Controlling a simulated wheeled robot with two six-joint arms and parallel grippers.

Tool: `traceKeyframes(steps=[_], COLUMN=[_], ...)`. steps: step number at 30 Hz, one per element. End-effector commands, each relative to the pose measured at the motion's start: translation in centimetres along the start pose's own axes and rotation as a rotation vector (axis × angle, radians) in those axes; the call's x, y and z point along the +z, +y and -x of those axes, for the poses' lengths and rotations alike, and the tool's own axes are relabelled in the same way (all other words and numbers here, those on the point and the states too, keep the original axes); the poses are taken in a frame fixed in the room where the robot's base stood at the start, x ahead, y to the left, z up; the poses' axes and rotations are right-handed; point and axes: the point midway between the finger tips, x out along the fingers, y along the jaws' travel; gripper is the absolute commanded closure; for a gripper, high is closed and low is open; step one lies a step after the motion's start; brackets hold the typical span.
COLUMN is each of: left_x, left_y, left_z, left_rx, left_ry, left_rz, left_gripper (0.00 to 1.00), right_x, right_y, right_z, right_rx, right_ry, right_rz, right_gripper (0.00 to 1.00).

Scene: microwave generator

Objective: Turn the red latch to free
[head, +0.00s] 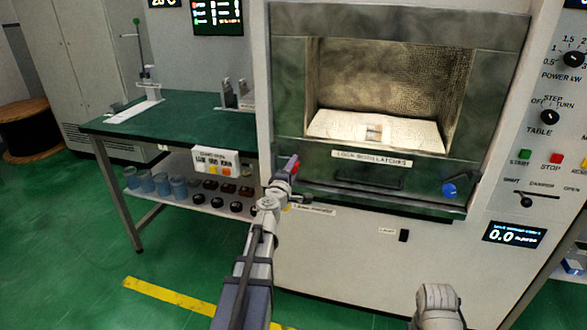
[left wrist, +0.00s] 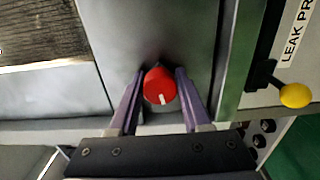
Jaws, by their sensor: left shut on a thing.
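The red latch (left wrist: 160,86) is a round red knob with a white mark at its lower edge, on the grey metal front of the microwave cabinet. In the head view a bit of red (head: 295,168) shows at the lower left of the cabinet's opening, mostly hidden by my gripper. My left gripper (head: 286,171) reaches it there. In the left wrist view my left gripper (left wrist: 159,80) has one purple finger on each side of the red latch, shut on it. Of my right arm only a grey part shows at the bottom of the head view; its fingers do not show.
A blue knob (head: 450,190) sits at the right of the cabinet front. A yellow-knobbed lever (left wrist: 295,95) stands near the latch in the left wrist view. A green-topped table (head: 185,118) is to the left. The green floor ahead of it is clear.

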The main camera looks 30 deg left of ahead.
Motion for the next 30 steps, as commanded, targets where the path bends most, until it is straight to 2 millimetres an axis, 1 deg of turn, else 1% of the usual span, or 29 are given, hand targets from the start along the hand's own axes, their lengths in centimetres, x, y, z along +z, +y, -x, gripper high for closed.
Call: traceKeyframes(steps=[1, 18, 30], left_x=[-0.32, -0.45, -0.49], left_y=[-0.01, -0.02, -0.04], left_z=[0.02, 0.04, 0.07], left_rx=[0.000, 0.002, 0.003], left_ry=[0.008, 0.011, 0.012], left_rz=[0.027, 0.331, 0.502], left_gripper=[1.00, 1.00, 1.00], right_x=[0.00, 0.00, 0.00], right_y=[0.00, 0.00, 0.00], right_z=[-0.01, -0.02, -0.04], right_rx=[0.000, 0.000, 0.000], right_ry=[0.000, 0.000, 0.000], right_rz=[0.000, 0.000, 0.000], right_gripper=[0.50, 0.50, 0.50])
